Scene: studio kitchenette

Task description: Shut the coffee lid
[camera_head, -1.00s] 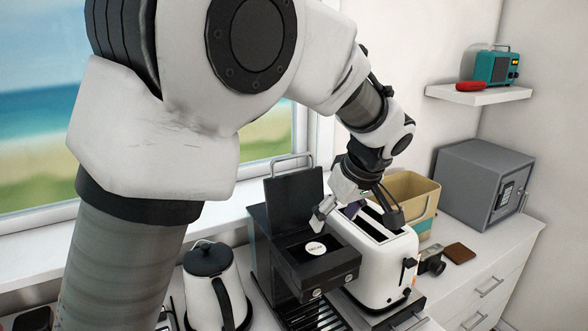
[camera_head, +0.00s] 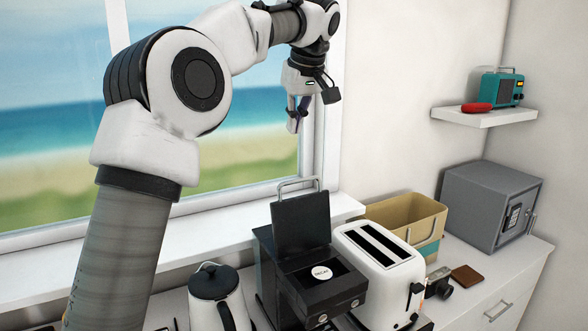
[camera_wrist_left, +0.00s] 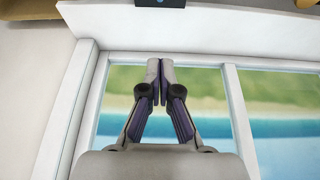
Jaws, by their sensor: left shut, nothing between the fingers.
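The black coffee machine (camera_head: 312,294) stands on the counter in the head view. Its lid (camera_head: 301,222) is open and stands upright, with a metal handle (camera_head: 298,184) at its top edge. A round white-topped pod (camera_head: 322,273) sits in the machine's opening. My left gripper (camera_head: 293,128) is raised in front of the window, above and behind the lid, apart from it. In the left wrist view its fingertips (camera_wrist_left: 160,68) meet with nothing between them. My right gripper is in neither view.
A white toaster (camera_head: 378,273) stands close to the machine's right, with a tan bin (camera_head: 400,215) behind it. A kettle (camera_head: 215,295) stands to the left. A grey safe (camera_head: 490,205), camera (camera_head: 439,283) and brown wallet (camera_head: 467,275) are farther right. The window sill (camera_head: 235,215) runs behind.

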